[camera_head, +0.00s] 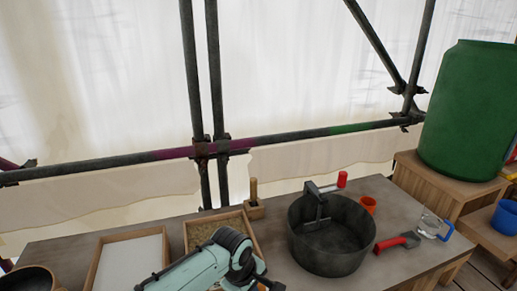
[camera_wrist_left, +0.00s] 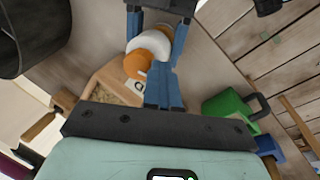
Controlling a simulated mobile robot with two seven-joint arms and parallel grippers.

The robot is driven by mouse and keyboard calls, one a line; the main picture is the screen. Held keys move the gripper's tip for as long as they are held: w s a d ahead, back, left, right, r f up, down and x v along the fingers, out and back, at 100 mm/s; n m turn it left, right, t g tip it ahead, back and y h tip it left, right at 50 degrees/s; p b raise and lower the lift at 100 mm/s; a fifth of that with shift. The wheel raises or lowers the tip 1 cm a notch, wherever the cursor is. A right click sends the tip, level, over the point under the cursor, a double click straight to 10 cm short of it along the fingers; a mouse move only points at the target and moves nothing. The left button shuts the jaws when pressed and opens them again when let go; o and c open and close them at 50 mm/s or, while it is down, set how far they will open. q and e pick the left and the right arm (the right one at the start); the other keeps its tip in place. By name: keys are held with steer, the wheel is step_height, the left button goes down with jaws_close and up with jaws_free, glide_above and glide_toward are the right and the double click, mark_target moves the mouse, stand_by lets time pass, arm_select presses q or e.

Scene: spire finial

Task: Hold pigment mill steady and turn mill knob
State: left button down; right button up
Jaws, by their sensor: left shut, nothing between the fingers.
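A white body with orange ends (camera_wrist_left: 150,48), perhaps the pigment mill with its knob, shows in the left wrist view just past my left fingertips. I cannot tell whether they touch it. My left gripper (camera_wrist_left: 164,85) is shut with nothing between its blue fingers. Another gripper, seemingly my right (camera_wrist_left: 158,20), comes in from the top of that view, its fingers apart beside the white-and-orange thing. Whether it grips it is unclear. In the head view the teal left arm reaches in at the bottom and its fingers are not visible; the white-and-orange thing is not visible there.
A dark pot (camera_head: 310,251) with a red-knobbed crank (camera_head: 342,179) stands on the table (camera_head: 400,258), right of the sand tray (camera_head: 196,232). A green mug (camera_wrist_left: 228,106) shows in the wrist view.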

arm_select(q)
steer(key=shift+w+a, duration=0.45)
steer(key=shift+w, duration=0.2)
arm_select(e)
steer(key=shift+s, duration=0.1)
arm_select(q)
steer(key=shift+a, duration=0.15)
arm_select(e)
steer(key=shift+a, duration=0.1)
arm_select(q)
steer(key=w+d+v, duration=0.1)
steer(key=v, duration=0.5)
steer(key=shift+s+a, duration=0.2)
steer(key=shift+a, duration=0.15)
steer(key=shift+r, duration=0.15)
